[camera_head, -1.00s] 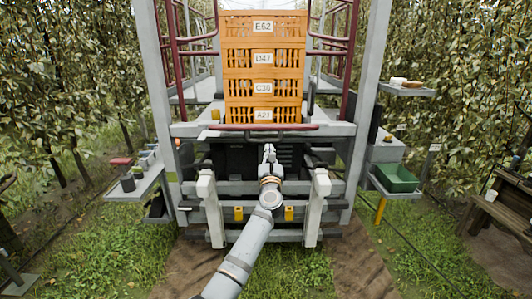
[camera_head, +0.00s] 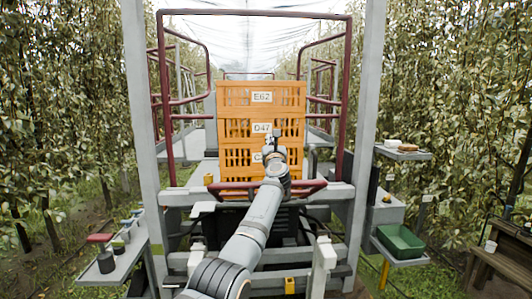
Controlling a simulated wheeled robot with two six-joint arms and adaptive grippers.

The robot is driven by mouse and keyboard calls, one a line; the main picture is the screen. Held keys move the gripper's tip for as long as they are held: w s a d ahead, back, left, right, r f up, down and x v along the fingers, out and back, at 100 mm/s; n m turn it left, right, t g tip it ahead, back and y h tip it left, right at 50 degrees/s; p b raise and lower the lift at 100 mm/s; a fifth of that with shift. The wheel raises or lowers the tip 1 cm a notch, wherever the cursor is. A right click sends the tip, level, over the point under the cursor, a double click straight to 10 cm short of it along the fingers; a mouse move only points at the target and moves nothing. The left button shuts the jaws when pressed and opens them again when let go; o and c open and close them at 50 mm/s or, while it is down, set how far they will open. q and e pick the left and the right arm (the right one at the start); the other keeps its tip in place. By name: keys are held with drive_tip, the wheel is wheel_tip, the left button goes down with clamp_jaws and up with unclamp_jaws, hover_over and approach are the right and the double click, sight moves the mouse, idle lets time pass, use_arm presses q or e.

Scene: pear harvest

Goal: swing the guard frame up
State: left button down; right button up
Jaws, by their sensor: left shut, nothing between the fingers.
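The maroon guard frame (camera_head: 252,13) stands upright as a tall inverted U around the rear opening of the platform. Its top bar is high across the picture. Its two side posts run down outside the orange crate stack. A lower maroon bar (camera_head: 312,187) crosses in front of the bottom crate, partly hidden by my left arm. My left gripper (camera_head: 274,140) is shut and empty, pointing up in front of the crates, far below the top bar. I cannot tell whether it touches anything. My right gripper is out of view.
Orange crates (camera_head: 262,112) with labels are stacked on the platform. Grey uprights flank the opening. A shelf with small pots (camera_head: 118,262) is at left; a green bin (camera_head: 400,241) and a shelf with bowls (camera_head: 402,153) are at right. Trees line both sides.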

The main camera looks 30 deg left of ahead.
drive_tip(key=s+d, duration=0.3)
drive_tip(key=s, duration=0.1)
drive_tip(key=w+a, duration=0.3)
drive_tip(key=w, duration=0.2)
use_arm(q)
drive_tip(key=s+d+f+b, duration=0.5)
drive_tip(key=s+f+b, duration=0.1)
drive_tip(key=s+f, duration=0.2)
drive_tip(key=shift+s+d+f, duration=0.3)
drive_tip(key=shift+f, duration=0.35)
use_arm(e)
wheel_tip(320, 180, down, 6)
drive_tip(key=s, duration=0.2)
